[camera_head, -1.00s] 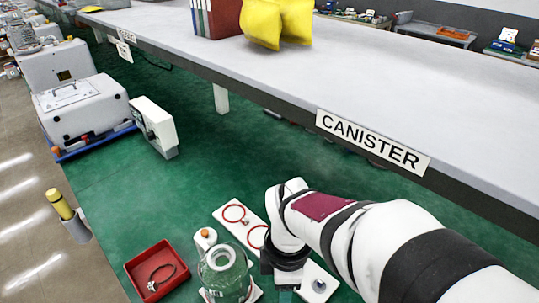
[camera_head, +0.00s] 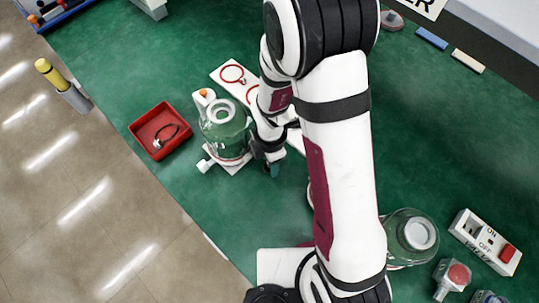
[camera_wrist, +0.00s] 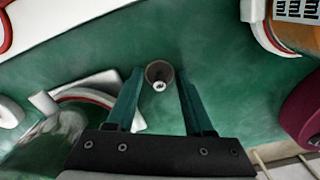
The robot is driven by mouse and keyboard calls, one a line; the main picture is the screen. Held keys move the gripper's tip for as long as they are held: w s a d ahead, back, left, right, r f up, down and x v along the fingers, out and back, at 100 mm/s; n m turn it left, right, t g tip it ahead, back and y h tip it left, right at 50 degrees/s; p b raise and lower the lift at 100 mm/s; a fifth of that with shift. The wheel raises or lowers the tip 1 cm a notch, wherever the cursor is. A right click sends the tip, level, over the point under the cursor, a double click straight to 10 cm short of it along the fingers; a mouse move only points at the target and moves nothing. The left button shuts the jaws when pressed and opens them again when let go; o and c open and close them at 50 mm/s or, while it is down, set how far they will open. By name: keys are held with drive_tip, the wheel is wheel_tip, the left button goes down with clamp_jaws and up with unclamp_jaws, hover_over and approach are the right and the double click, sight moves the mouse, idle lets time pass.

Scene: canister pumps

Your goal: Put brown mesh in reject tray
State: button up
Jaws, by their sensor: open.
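In the head view my gripper (camera_head: 272,165) points down just right of a clear canister, and the mesh is hidden there. The red tray (camera_head: 137,133), apparently the reject tray, lies left of the canister with a dark ring clamp in it.
The clear canister (camera_head: 224,130) stands on a white base between my gripper and the red tray. A white board with red rings (camera_head: 233,74) lies behind. Another clear canister (camera_head: 412,236) and a switch box (camera_head: 486,242) are at right. A yellow-topped post (camera_head: 62,84) stands left.

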clamp_jaws()
drive_tip(key=shift+r, duration=0.1)
idle(0.3)
